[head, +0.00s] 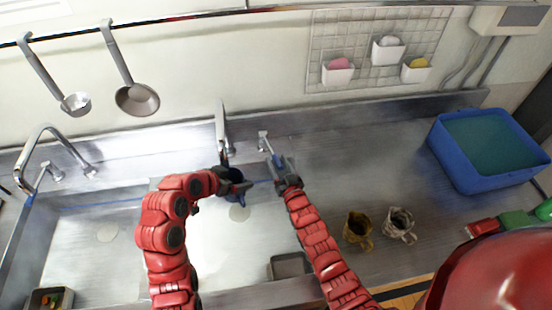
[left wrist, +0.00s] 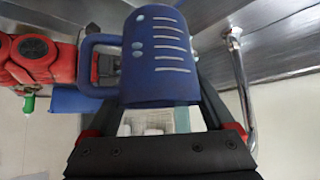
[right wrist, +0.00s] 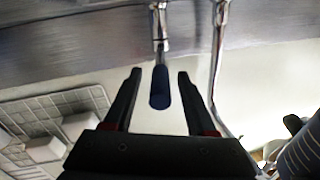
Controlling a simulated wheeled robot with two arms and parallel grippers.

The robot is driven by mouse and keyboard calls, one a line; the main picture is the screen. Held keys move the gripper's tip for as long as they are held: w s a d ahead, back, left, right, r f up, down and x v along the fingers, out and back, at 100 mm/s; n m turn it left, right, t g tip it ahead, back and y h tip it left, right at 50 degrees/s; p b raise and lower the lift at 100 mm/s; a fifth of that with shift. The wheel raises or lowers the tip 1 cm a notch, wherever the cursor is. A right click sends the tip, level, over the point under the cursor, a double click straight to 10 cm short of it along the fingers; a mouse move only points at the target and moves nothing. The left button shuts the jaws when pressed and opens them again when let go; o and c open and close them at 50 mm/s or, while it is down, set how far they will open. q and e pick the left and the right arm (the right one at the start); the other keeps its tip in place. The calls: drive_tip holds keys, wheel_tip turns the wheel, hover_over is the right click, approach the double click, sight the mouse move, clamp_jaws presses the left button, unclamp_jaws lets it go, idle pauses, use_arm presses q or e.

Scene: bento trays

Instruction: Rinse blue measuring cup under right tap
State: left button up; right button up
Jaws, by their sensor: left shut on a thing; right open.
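The blue measuring cup (head: 237,190) is held over the right basin, at or just below the spout of the right tap (head: 221,125). My left gripper (head: 230,183) is shut on it. In the left wrist view the cup (left wrist: 160,60) shows white marks and a handle to the left; the tap pipe (left wrist: 240,90) stands to its right. My right gripper (head: 283,172) is open by the tap's lever (head: 265,143). In the right wrist view the lever's dark blue grip (right wrist: 159,88) lies between the open fingers. I cannot make out water flowing.
A blue tub (head: 445,155) of greenish water stands on the right counter. Two patterned mugs, one brown (head: 357,229) and one grey (head: 400,225), stand nearer. The left tap (head: 40,150) arches over the left basin. Ladles (head: 137,99) hang on the wall. Counter between lever and tub is clear.

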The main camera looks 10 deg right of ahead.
sight(274, 155)
drive_tip(key=s+d, duration=0.2)
drive_tip(key=s, duration=0.8)
drive_tip(key=shift+w, duration=0.1)
idle(0.5)
drive_tip(key=w+a, duration=0.1)
drive_tip(key=w, duration=0.7)
drive_tip(key=w+a, duration=0.1)
drive_tip(key=w, duration=0.4)
drive_tip(key=shift+a, duration=0.3)
drive_tip(key=shift+c, duration=0.2)
clamp_jaws()
drive_tip(key=shift+s+f, duration=0.1)
idle(0.8)
